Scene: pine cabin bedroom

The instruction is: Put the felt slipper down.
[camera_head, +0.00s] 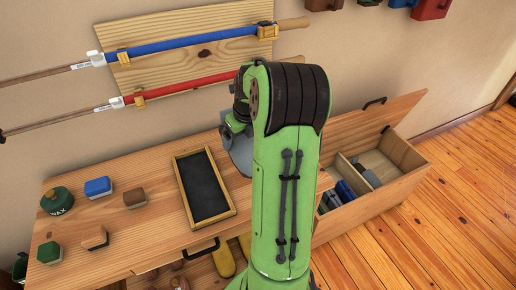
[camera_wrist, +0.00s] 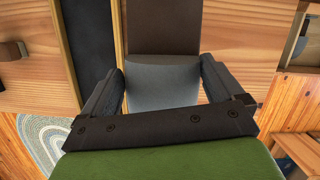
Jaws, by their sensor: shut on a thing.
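My gripper (camera_wrist: 163,72) is shut on the felt slipper (camera_wrist: 164,88), with one dark finger on each side of it. In the wrist view the slipper shows a grey part near the fingers and a brown part beyond. In the head view my arm hides most of the gripper; a grey piece of the slipper (camera_head: 239,153) shows at the arm's left edge, above the wooden top (camera_head: 155,226). I cannot tell whether the slipper touches the wood.
A black slate in a wooden frame (camera_head: 206,188) lies just left of the slipper. Brushes, blocks and a green wax tin (camera_head: 57,201) stand further left. A divided wooden box (camera_head: 402,158) is open at right. Ski poles hang on the wall behind.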

